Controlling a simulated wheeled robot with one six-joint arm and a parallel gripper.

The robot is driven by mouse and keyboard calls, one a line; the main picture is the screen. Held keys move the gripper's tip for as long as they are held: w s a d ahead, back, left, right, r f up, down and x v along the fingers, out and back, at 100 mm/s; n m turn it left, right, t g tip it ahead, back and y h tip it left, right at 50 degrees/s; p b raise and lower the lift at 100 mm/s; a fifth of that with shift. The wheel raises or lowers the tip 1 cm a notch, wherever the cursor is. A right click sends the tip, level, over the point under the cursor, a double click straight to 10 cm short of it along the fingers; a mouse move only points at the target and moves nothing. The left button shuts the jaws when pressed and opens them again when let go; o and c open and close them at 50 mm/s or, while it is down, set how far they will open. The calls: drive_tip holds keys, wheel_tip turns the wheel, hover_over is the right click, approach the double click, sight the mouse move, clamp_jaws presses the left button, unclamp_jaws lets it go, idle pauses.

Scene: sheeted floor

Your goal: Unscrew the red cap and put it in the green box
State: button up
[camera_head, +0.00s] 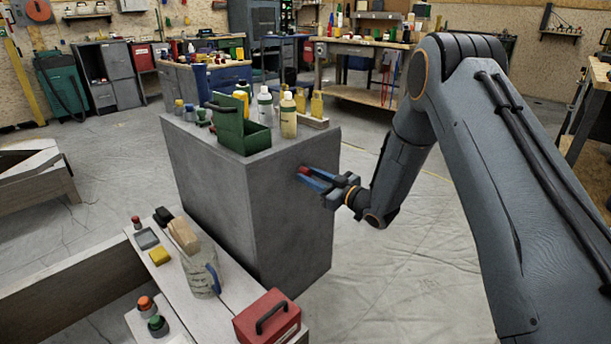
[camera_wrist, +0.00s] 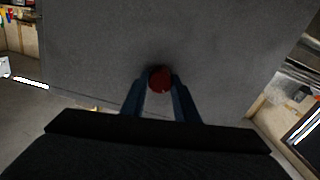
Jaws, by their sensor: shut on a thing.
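The red cap (camera_head: 304,170) is at the right-hand side face of the grey block (camera_head: 205,185), between the blue fingers of my gripper (camera_head: 312,178). In the wrist view the round red cap (camera_wrist: 160,78) sits between the two fingertips (camera_wrist: 160,84), close against the grey face. My gripper is shut on the cap. Whether the cap is still threaded onto something cannot be seen. The green box (camera_head: 240,135), with its lid raised, stands on top of the grey block, to the upper left of my gripper. Its inside is mostly hidden.
Several bottles (camera_head: 288,115) and small jars crowd the block's top around the green box. A low bench with a glass jug (camera_head: 202,275) and a red toolbox (camera_head: 267,318) stands in front. The sheeted floor (camera_head: 400,285) to the right is clear.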

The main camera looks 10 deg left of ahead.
drive_tip(key=n, duration=0.6)
drive_tip(key=shift+b, duration=0.3)
drive_tip(key=n, duration=0.5)
drive_tip(key=shift+n+b, duration=0.3)
drive_tip(key=shift+b, duration=0.1)
drive_tip(key=o, duration=1.2)
drive_tip(key=shift+c, duration=1)
